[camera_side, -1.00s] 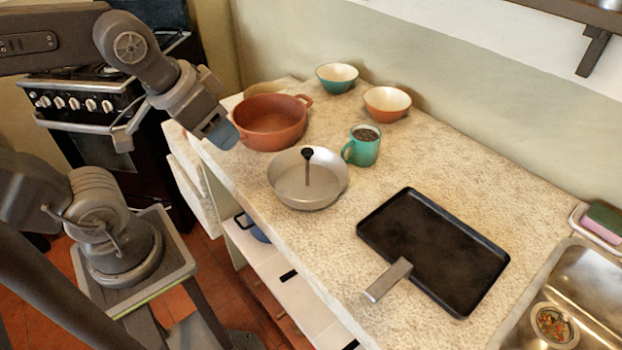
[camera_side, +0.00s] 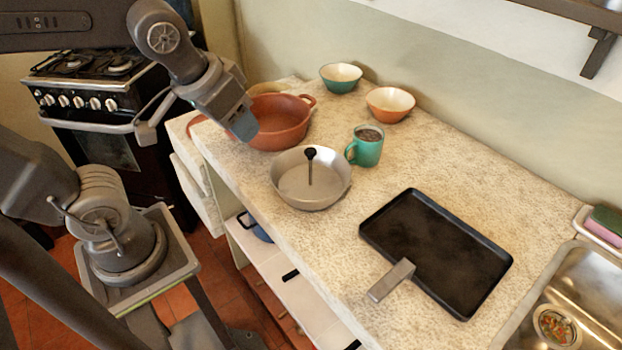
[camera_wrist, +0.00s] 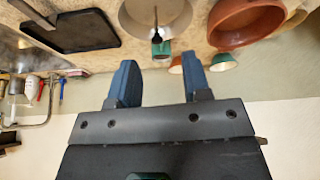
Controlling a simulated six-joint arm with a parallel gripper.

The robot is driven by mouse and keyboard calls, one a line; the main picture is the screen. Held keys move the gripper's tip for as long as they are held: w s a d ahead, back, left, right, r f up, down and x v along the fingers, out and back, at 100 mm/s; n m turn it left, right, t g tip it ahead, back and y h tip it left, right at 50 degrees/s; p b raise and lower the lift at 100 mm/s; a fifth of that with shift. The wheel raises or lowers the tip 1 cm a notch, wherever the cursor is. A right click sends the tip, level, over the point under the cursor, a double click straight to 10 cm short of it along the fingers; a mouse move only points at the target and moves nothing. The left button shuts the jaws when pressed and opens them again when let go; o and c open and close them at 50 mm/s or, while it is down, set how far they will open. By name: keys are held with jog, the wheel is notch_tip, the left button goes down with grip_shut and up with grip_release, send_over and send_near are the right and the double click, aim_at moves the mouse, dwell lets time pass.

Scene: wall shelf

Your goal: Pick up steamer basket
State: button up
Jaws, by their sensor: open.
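The steamer basket (camera_side: 330,187) is a round, shallow silver metal bowl with a thin central post topped by a black knob. It stands upright on the stone counter. It also shows, cut off by the top edge, in the wrist view (camera_wrist: 180,22). My gripper (camera_side: 243,125) is above the counter's left edge, to the left of the basket and apart from it, in front of the terracotta pot. In the wrist view my gripper's (camera_wrist: 160,75) two blue fingers are spread with nothing between them.
Two small bowls (camera_side: 341,76) (camera_side: 390,102) are near the wall. A black tray (camera_side: 435,250) lies to the right, before the sink (camera_side: 575,290).

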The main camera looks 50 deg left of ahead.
aim_at(309, 153)
jog(key=w+d+f+n+g+y, duration=0.1)
jog(key=w+d+f+n+y, duration=0.2)
jog(key=w, duration=0.5)
jog(key=shift+n+h, duration=0.6)
jog(key=shift+n, duration=0.1)
jog(key=shift+w+r+x, duration=0.1)
jog(key=shift+w+x, duration=0.1)
jog(key=shift+x, duration=2.05)
jog(key=shift+w+r+x, duration=0.1)
jog(key=shift+w+x, duration=0.1)
jog(key=shift+x, duration=2.05)
jog(key=shift+w+r+x, duration=0.1)
jog(key=shift+w+x, duration=0.1)
jog(key=shift+x, duration=2.05)
jog(key=shift+c, duration=0.2)
grip_shut()
